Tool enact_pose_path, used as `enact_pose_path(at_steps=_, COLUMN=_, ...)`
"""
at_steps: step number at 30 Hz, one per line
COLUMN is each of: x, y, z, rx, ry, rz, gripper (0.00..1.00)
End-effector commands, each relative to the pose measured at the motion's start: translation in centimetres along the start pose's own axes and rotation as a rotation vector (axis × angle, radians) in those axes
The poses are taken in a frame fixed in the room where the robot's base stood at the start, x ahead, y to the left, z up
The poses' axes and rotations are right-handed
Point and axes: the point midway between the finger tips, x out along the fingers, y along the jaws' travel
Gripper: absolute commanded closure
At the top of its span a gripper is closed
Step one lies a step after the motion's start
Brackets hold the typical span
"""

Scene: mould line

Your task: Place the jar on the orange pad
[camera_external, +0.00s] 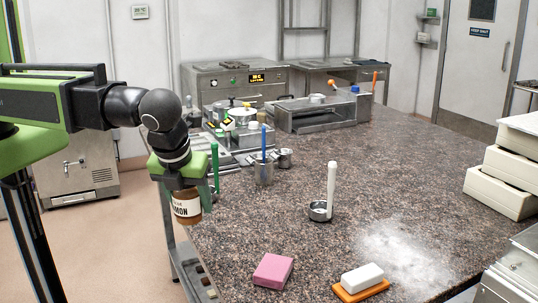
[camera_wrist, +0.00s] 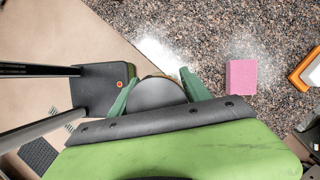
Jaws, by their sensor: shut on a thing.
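A brown jar (camera_external: 187,208) with a white label hangs upright in my gripper (camera_external: 183,186), near the worktop's left edge. My gripper is shut on it; in the wrist view the green fingers (camera_wrist: 158,96) are on either side of the jar's dark round top (camera_wrist: 157,92). The orange pad (camera_external: 347,295) lies at the front of the worktop, right of and apart from the jar. A white block rests on the pad (camera_external: 362,276). The pad also shows, cut off, at the right edge of the wrist view (camera_wrist: 298,76).
A pink block (camera_external: 273,270) lies left of the pad. White powder (camera_external: 400,255) covers the worktop right of centre. Cream trays (camera_external: 500,190) are stacked at right.

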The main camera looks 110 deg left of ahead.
Motion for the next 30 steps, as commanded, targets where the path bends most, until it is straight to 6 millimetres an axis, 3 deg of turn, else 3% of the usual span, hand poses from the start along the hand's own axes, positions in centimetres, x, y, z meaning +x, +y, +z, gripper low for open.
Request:
enact_pose_path(at_steps=2, x=-0.1, y=-0.7, z=-0.2, rx=0.067, ry=0.000, rz=-0.029, gripper=0.98)
enact_pose_path(at_steps=8, x=-0.8, y=-7.1, z=-1.5, rx=0.313, ry=0.002, rz=-0.131, gripper=0.98)
enact_pose_path(at_steps=11, x=-1.7, y=-11.3, z=-2.7, rx=0.446, ry=0.002, rz=-0.186, gripper=0.98)
enact_pose_path(at_steps=18, x=-5.7, y=-23.3, z=-7.0, rx=0.767, ry=0.000, rz=-0.319, gripper=0.98)
enact_pose_path(at_steps=21, x=-7.3, y=-26.7, z=-9.0, rx=0.836, ry=0.000, rz=-0.348, gripper=0.98)
enact_pose_path(at_steps=25, x=-9.0, y=-29.0, z=-10.7, rx=0.859, ry=0.000, rz=-0.357, gripper=0.98)
enact_pose_path(at_steps=30, x=-10.2, y=-28.6, z=-11.8, rx=0.874, ry=0.000, rz=-0.363, gripper=0.98)
